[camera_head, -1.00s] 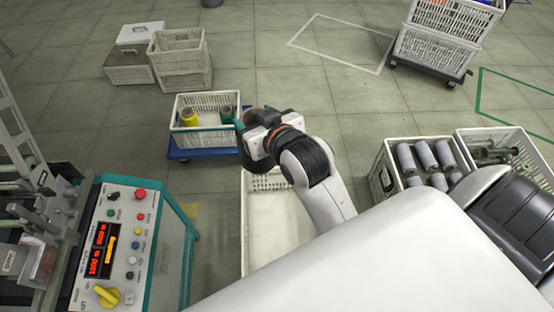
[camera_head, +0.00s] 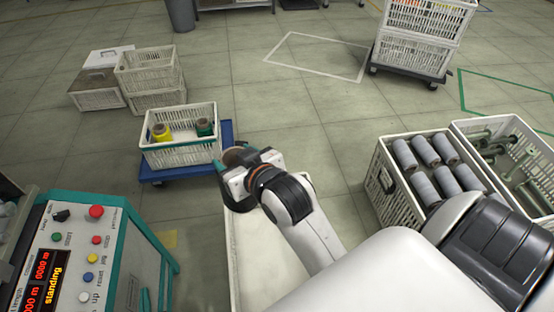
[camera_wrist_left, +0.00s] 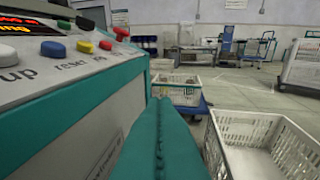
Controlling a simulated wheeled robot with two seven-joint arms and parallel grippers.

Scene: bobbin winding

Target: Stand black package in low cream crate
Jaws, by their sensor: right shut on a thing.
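My right gripper (camera_head: 240,178) is shut on the black package (camera_head: 233,198), which is mostly hidden behind the wrist; a brown round end shows. They are over the far end of an empty cream crate (camera_head: 228,262), partly covered by my arm. That crate also shows at right in the left wrist view (camera_wrist_left: 232,150). Another low cream crate (camera_head: 182,157) on a blue dolly holds a yellow package (camera_head: 162,133) and a green one (camera_head: 205,128) standing upright. My left gripper (camera_wrist_left: 158,115) shows only in its wrist view, its teal fingers shut together with nothing visible between them.
A control console (camera_head: 100,250) with buttons stands at left, close to my left gripper. The blue dolly (camera_head: 228,135) lies just beyond the held package. Crates of grey rolls (camera_head: 425,165) and green parts (camera_head: 505,150) stand at right. The floor between is clear.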

